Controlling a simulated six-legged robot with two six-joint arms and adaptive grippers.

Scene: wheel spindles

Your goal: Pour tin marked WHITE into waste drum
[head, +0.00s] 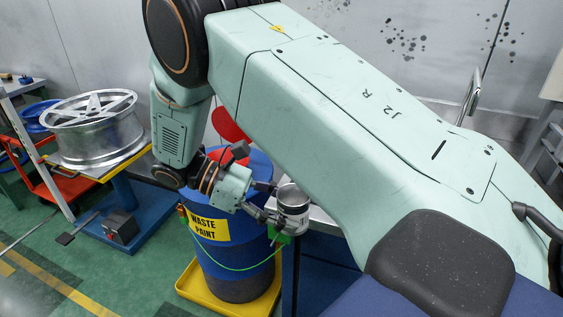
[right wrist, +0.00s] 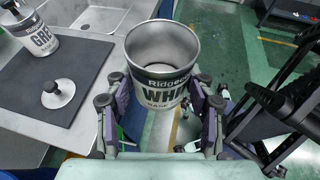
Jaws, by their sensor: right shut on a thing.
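My right gripper (head: 276,203) is shut on an open-topped metal tin (head: 293,207). The tin looks about upright and is held beside the drum's right side, not over its middle. The blue waste drum (head: 235,250) has a yellow "WASTE PAINT" label. My right arm and wrist cover part of its top. My left gripper is not in view.
The drum stands in a yellow tray (head: 192,287), with a red rounded panel (head: 228,124) behind.

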